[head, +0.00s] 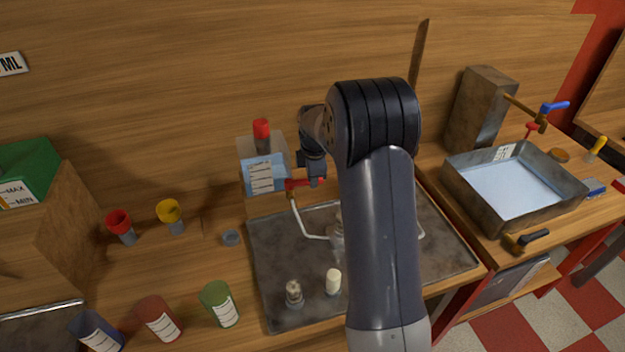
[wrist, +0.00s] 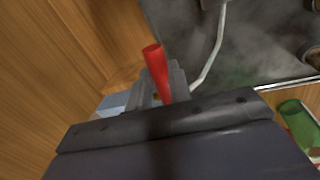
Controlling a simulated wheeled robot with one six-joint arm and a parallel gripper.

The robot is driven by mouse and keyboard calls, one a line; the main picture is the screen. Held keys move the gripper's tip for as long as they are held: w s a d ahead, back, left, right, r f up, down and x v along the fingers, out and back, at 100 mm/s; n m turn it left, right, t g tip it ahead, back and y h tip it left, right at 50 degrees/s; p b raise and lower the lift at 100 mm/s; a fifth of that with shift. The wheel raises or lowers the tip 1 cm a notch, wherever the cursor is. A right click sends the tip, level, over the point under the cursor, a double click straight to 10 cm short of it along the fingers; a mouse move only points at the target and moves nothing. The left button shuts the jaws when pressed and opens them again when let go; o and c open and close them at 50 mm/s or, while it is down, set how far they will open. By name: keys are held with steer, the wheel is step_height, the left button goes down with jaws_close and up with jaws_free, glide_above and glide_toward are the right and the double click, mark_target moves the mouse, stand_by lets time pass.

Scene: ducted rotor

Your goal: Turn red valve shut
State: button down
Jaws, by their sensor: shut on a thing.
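The red valve handle (head: 298,184) sits at the top of a white pipe (head: 303,222), below and in front of a clear container of blue liquid (head: 262,172). My gripper (head: 316,181) is at this handle, and its jaws are shut on it. In the wrist view the red handle (wrist: 155,62) sticks out from between the fingers (wrist: 163,88), tilted a little from upright. The fingers hide its lower end. My arm hides part of the pipework in the head view.
A dark tray (head: 285,260) holds a white cylinder (head: 333,281) and a small grey one (head: 294,292). Red, yellow and green cups stand left. A metal basin of water (head: 515,188) is at right, with a blue-handled tap (head: 553,107) and another small red handle (head: 531,128).

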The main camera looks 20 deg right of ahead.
steer(key=shift+w+n, duration=0.5)
steer(key=shift+n, duration=0.3)
steer(key=shift+r, duration=0.1)
steer(key=c, duration=1.3)
jaws_free()
step_height(320, 180, up, 10)
steer(key=s+b, duration=0.1)
steer(key=s, duration=0.1)
steer(key=shift+r+b, duration=0.25)
steer(key=shift+b, duration=0.05)
steer(key=shift+f, duration=0.1)
